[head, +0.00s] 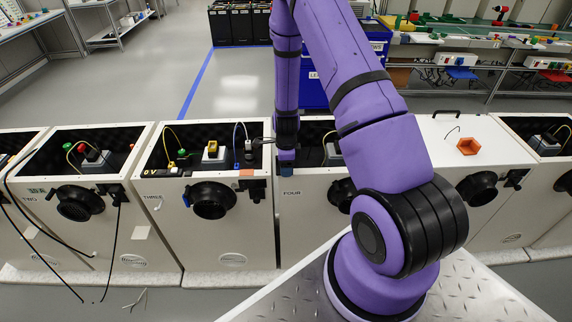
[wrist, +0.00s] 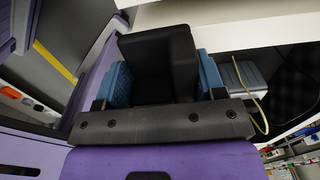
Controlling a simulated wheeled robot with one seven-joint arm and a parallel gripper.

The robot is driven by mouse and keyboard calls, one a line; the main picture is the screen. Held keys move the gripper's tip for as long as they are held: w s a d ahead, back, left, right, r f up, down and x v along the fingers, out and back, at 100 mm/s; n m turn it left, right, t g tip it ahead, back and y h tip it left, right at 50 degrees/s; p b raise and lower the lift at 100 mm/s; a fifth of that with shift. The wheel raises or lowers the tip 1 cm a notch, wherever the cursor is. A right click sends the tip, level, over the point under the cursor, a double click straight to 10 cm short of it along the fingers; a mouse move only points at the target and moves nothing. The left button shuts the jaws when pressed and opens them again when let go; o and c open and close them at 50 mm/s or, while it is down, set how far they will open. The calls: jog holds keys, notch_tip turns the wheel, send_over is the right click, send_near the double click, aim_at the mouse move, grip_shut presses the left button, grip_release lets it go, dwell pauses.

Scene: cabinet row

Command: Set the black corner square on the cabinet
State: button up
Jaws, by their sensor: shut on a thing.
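My gripper (head: 287,167) points down at the top of the cabinet marked FOUR (head: 300,215), near its left edge, beside the cabinet marked THREE (head: 245,215). In the wrist view, the blue finger pads of my gripper (wrist: 164,82) are shut on the black corner square (wrist: 155,52), a dark block with two faces showing. The head view does not clearly show the black corner square behind my gripper. The white edge of a cabinet (wrist: 225,32) lies close past the block; I cannot tell if they touch.
Open cabinets hold wired grey boxes, one with a yellow top (head: 212,149). A closed white cabinet top to the right carries an orange corner piece (head: 468,147). Blue bins (head: 350,65) stand behind. A grey box (wrist: 243,76) with a yellow wire shows in the wrist view.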

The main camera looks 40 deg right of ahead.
jog(key=shift+f, duration=0.15)
jog(key=o, duration=1)
jog(key=shift+c, duration=0.2)
notch_tip(320, 180, up, 11)
